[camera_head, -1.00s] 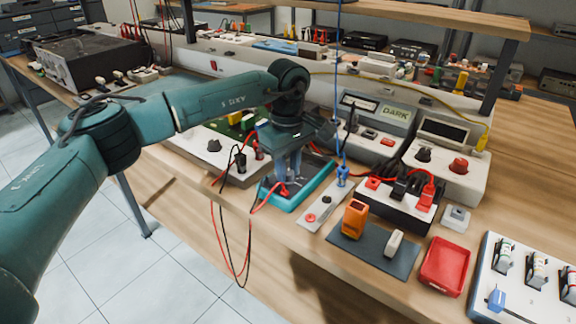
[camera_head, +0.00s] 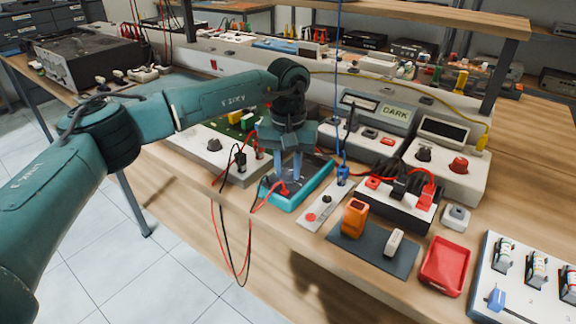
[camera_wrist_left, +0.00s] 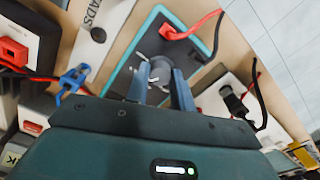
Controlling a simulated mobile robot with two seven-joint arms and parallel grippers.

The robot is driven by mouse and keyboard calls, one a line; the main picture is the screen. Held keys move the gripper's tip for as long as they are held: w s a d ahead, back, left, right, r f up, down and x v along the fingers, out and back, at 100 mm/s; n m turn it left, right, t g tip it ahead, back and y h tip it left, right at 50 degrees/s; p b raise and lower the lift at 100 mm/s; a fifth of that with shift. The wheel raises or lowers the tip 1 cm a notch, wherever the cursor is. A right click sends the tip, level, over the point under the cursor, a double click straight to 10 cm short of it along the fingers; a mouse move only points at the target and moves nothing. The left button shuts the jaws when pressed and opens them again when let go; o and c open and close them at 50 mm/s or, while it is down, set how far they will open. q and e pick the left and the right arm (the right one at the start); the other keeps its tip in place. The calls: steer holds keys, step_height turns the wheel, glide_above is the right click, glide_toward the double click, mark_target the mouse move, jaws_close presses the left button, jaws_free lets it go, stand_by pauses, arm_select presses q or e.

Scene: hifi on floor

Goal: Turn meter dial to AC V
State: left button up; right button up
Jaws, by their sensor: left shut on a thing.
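The meter (camera_head: 312,192) is a teal-rimmed handheld unit lying on the workbench near its front edge. Its grey face and teal rim also show in the left wrist view (camera_wrist_left: 186,50). The round grey dial (camera_wrist_left: 160,73) is on that face. My left gripper (camera_head: 288,179) points down over the meter. In the left wrist view its two fingers (camera_wrist_left: 160,80) are shut on the dial, one on each side. The dial markings and pointer are too small and covered to read. A red plug and lead (camera_wrist_left: 178,34) sit at one end of the meter. My right gripper is out of view.
Red and black leads (camera_head: 246,245) hang over the bench front by the meter. A grey strip (camera_head: 325,205) with a blue plug (camera_head: 343,174) is close on the right. An orange device (camera_head: 354,218) and red tray (camera_head: 445,265) lie further right.

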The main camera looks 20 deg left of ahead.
mark_target(288, 171)
arm_select(q)
steer(key=shift+m, duration=1.2)
steer(key=o, duration=1)
step_height(288, 171, up, 13)
steer(key=shift+r+p, duration=0.15)
steer(key=shift+p, duration=0.2)
